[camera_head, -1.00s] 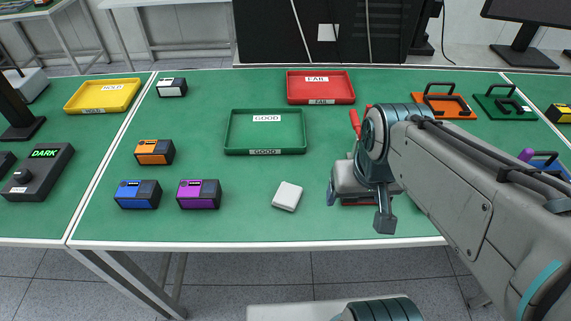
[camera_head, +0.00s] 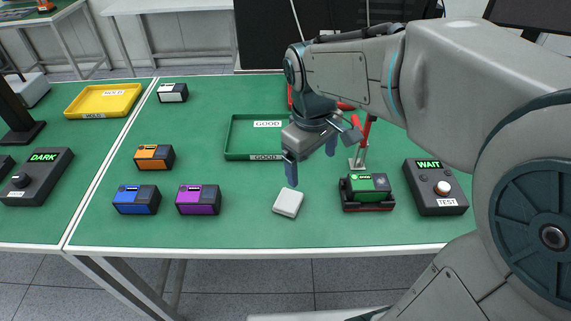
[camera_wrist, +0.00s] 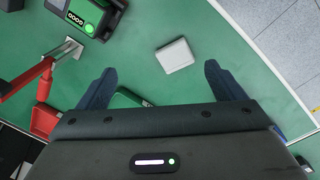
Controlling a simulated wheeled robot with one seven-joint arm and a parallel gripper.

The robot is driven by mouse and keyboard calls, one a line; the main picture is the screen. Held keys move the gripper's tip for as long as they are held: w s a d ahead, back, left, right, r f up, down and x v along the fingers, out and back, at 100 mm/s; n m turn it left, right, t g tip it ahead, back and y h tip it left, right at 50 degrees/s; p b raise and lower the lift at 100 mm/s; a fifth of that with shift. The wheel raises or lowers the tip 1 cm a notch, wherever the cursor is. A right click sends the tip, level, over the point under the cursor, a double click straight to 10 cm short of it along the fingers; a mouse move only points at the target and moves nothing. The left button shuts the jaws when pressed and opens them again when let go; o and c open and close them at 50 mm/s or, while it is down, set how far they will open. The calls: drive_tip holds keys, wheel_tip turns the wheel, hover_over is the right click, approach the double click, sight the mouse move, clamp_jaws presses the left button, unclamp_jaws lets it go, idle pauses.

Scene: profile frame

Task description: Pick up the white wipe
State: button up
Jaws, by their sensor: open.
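The white wipe (camera_head: 288,202) is a small pale square lying flat on the green table mat, near the table's front edge. It also shows in the wrist view (camera_wrist: 175,55), beyond the fingertips and roughly between their lines. My gripper (camera_head: 311,160) is above the mat, just behind and over the wipe in the head view, with its fingers pointing down. In the wrist view my gripper (camera_wrist: 160,78) has its two blue fingers wide apart with nothing between them. It is not touching the wipe.
A green device (camera_head: 369,188) sits in a red-based fixture right of the wipe, with a WAIT/TEST box (camera_head: 436,187) beside it. Purple (camera_head: 199,198), blue (camera_head: 136,199) and orange (camera_head: 154,157) boxes stand left. The green GOOD tray (camera_head: 240,137) is behind. The mat around the wipe is clear.

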drive_tip(key=w+a+f+n+g, duration=0.1)
drive_tip(key=w+a+f+n, duration=0.1)
drive_tip(key=w+a+n, duration=0.4)
hover_over(288, 199)
drive_tip(key=w+a, duration=0.1)
drive_tip(key=a, duration=0.1)
drive_tip(key=shift+m+h, duration=0.4)
drive_tip(key=f, duration=0.8)
drive_tip(key=shift+d+b, duration=0.25)
drive_tip(key=shift+b, duration=0.1)
drive_tip(key=f, duration=0.3)
drive_tip(key=s+d+f, duration=0.1)
drive_tip(key=shift+d+f, duration=0.1)
drive_tip(key=shift+f, duration=0.7)
drive_tip(key=c, duration=1.1)
